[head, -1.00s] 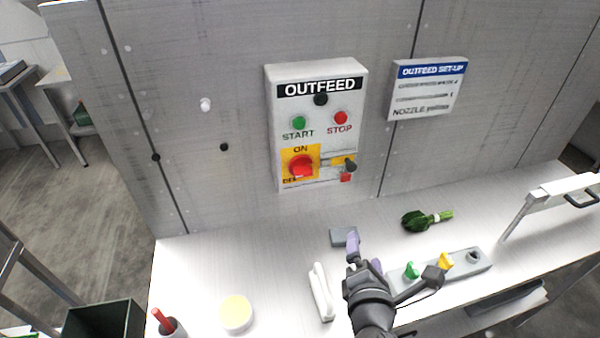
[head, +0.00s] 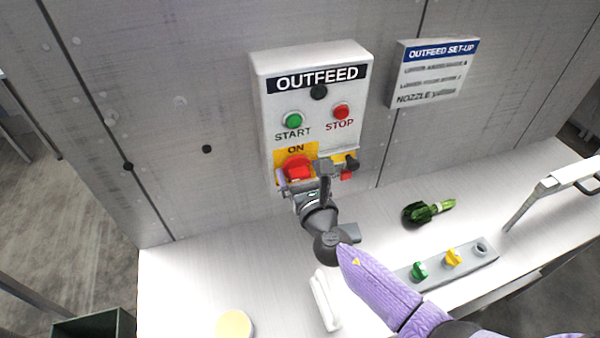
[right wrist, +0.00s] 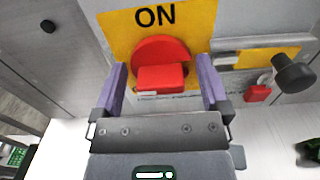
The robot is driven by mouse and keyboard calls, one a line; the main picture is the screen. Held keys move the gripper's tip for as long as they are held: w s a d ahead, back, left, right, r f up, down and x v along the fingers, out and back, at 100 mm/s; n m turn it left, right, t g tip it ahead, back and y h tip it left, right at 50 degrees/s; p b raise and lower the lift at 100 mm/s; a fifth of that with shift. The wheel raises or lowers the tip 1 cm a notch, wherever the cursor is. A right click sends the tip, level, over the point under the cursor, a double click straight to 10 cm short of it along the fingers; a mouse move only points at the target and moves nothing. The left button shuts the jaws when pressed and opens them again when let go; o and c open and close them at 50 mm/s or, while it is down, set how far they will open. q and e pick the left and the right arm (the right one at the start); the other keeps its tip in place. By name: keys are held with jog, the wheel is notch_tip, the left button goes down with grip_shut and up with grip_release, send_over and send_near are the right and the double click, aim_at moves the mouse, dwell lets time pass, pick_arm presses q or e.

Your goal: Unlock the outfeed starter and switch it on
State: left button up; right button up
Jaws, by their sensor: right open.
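The grey outfeed starter box (head: 262,100) is mounted on the wall, with a green START button (head: 292,120) and a red STOP button (head: 341,111). Its red rotary switch (head: 297,167) sits on a yellow plate marked ON; it also shows in the right wrist view (right wrist: 163,72). My right gripper (head: 302,178) is open in front of the switch, a purple finger on each side of it. I cannot tell whether they touch it. Right of the switch are a black knob (right wrist: 294,72) and a small red padlock (right wrist: 258,93). My left gripper is not in view.
An OUTFEED SET-UP sign (head: 433,72) hangs to the right. On the white bench lie a bundle of greens (head: 425,211), a grey holder (head: 490,258) with green and yellow nozzles, a white handled item (head: 325,300) and a round yellow-topped tub (head: 234,325).

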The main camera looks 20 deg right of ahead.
jog(key=shift+w, duration=0.1)
jog(key=c, duration=0.9)
jog(key=shift+m, duration=0.3)
jog(key=m+b, duration=0.1)
jog(key=m, duration=0.2)
jog(key=shift+d+f+m+b, duration=0.1)
jog(key=shift+f+m+b, duration=0.05)
jog(key=shift+m+b, duration=0.15)
jog(key=m+b, duration=0.1)
jog(key=m, duration=0.4)
jog(key=m+b, duration=0.1)
jog(key=m, duration=0.3)
jog(key=shift+d+m, duration=0.15)
jog(key=shift+m, duration=0.25)
jog(key=shift+f+m, duration=0.15)
jog(key=shift+m, duration=1.75)
